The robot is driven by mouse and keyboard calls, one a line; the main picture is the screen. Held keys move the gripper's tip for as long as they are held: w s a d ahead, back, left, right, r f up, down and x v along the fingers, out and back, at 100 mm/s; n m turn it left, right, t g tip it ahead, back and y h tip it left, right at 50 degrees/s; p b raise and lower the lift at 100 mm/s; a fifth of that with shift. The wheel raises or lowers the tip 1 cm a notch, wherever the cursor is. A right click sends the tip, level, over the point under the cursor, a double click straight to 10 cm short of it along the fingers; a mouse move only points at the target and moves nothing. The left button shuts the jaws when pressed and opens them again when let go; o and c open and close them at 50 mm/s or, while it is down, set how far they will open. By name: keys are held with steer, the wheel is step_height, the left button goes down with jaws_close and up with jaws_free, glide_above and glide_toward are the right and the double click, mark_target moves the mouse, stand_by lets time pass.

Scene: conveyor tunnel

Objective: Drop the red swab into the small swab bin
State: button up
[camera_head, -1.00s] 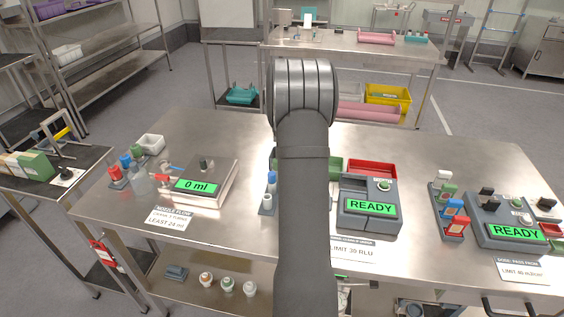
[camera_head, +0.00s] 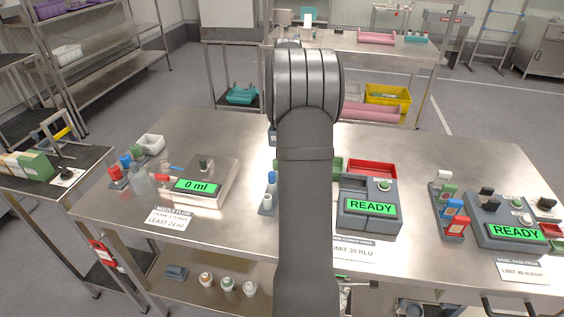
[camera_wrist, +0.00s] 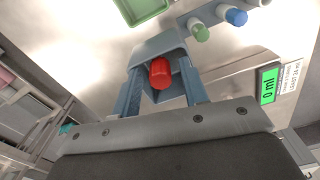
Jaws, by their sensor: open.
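In the wrist view, my gripper (camera_wrist: 163,88) is open, with one finger on each side of the red swab (camera_wrist: 160,73). The swab's red end faces the camera, and gaps show between it and the fingers. Around and behind it is a small blue-grey open box (camera_wrist: 152,48), which looks like the swab bin. The swab appears within the box's opening; I cannot tell whether it rests on the bottom. In the head view my arm hides the swab and my fingertips. A bit of blue-grey (camera_head: 272,138) shows left of my arm.
A swab rack with green (camera_wrist: 198,30) and blue (camera_wrist: 234,16) caps stands beside the box. A green tray (camera_wrist: 146,10) lies close by. The READY reader (camera_head: 370,207) and red tray (camera_head: 372,167) are right of my arm; the 0 ml unit (camera_head: 200,186) is left.

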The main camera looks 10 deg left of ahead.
step_height(320, 180, up, 6)
steer(key=shift+r, duration=0.2)
stand_by(1.7)
